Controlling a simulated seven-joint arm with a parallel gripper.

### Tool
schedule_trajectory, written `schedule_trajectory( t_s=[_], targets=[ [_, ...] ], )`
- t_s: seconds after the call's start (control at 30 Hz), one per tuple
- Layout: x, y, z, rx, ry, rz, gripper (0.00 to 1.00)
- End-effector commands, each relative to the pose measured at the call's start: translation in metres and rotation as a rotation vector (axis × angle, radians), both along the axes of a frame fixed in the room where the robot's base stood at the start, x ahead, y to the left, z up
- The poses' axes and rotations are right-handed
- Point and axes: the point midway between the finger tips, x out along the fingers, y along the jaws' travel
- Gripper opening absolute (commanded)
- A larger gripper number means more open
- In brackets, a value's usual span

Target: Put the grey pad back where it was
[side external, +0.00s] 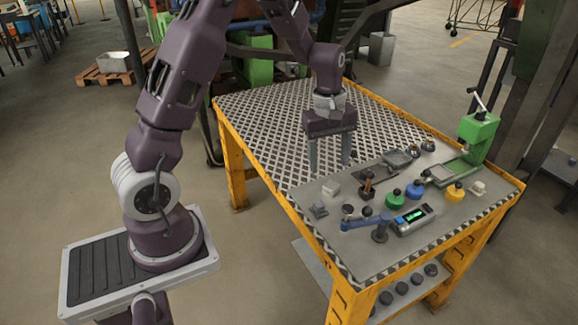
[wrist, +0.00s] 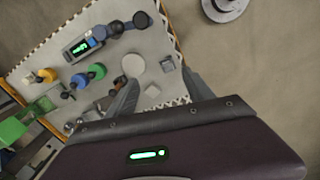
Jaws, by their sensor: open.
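My gripper (side external: 331,164) points down with its two fingers apart, above the near left part of the bench. It holds nothing that I can see. In the wrist view its fingertips (wrist: 160,77) frame a grey block (wrist: 167,63) and a paler piece (wrist: 152,90). A flat round grey disc (wrist: 133,65) lies just left of them. I cannot tell for certain which of these is the grey pad. In the side view a pale block (side external: 330,188) and a small grey block (side external: 319,209) lie on the bench's grey surface, below the gripper.
A device with a green display (side external: 413,217), a blue tool (side external: 365,221), green (side external: 392,198), blue (side external: 414,191) and yellow (side external: 455,192) knobbed pieces crowd the bench's right part. A green press (side external: 478,135) stands at the far right. The patterned plate (side external: 270,115) is clear.

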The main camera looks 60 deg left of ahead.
Motion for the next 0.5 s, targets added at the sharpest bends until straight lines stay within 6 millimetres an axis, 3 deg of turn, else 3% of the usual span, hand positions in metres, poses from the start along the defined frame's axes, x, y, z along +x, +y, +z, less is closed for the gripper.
schedule_trajectory(
  t_s=[0.03, 0.1, 0.23, 0.3, 0.4, 0.5],
  targets=[
    [-0.01, -0.019, 0.037, 0.001, -0.055, -0.114, 0.61],
    [-0.037, -0.045, 0.084, 0.018, -0.122, -0.313, 0.61],
    [-0.11, -0.087, 0.148, 0.108, -0.244, -0.709, 0.61],
    [-0.152, -0.102, 0.165, 0.182, -0.294, -0.908, 0.61],
    [-0.2, -0.111, 0.171, 0.289, -0.338, -1.125, 0.61],
    [-0.227, -0.114, 0.169, 0.366, -0.355, -1.251, 0.61]
  ],
)
